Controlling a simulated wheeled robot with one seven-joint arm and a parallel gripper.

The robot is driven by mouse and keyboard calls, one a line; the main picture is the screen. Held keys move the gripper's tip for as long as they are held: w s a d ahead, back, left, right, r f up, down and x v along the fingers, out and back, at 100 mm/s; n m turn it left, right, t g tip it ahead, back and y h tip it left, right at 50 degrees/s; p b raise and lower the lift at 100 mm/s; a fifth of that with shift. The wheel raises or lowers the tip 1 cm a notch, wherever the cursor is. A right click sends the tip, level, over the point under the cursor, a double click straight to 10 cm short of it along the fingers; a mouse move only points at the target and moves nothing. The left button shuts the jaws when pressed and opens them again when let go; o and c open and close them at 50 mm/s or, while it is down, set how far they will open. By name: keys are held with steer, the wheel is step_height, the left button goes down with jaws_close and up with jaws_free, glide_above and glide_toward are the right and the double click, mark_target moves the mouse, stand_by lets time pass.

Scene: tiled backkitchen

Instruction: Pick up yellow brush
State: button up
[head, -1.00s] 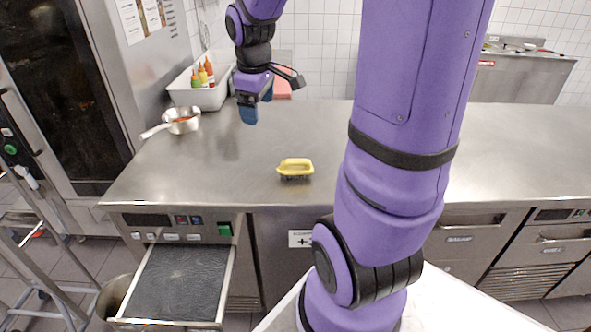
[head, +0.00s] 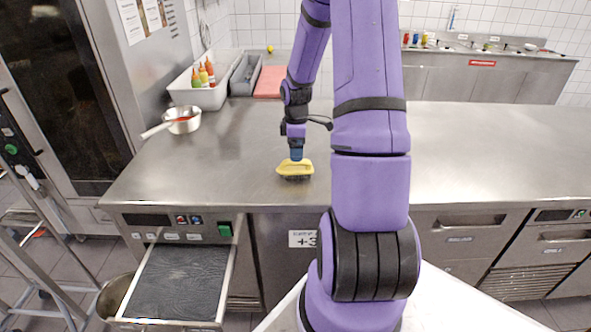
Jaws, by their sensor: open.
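The yellow brush (head: 294,169) lies on the steel counter (head: 230,150) near its front edge, with its yellow handle up and dark bristles down. My gripper (head: 296,157) points down directly over the handle, its blue fingertips at or just above it. The gripper is open. From this angle I cannot tell whether the fingers straddle the handle or touch it, as the far side is hidden.
A saucepan (head: 183,120) stands at the left of the counter. Behind it are a white bin (head: 197,92) with sauce bottles, a grey bin (head: 246,75) and a red board (head: 271,82). An open drawer (head: 180,280) juts out below. The counter right of my arm is clear.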

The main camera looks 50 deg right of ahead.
mark_target(296, 167)
steer(key=shift+w+d+f, duration=0.15)
steer(key=shift+f, duration=1.9)
steer(key=shift+w+d+f, duration=0.1)
steer(key=shift+w+f, duration=0.05)
steer(key=shift+f, duration=1.85)
steer(key=c, duration=1.1)
steer(key=shift+r, duration=0.2)
steer(key=shift+c, duration=0.2)
steer(key=shift+r, duration=0.6)
step_height(296, 167, up, 2)
steer(key=shift+r, duration=0.15)
steer(key=s+a+r, duration=0.1)
steer(key=s+a, duration=0.7)
steer(key=s, duration=0.5)
steer(key=shift+s+a, duration=0.25)
steer(key=shift+s, duration=0.05)
steer(key=shift+r, duration=0.1)
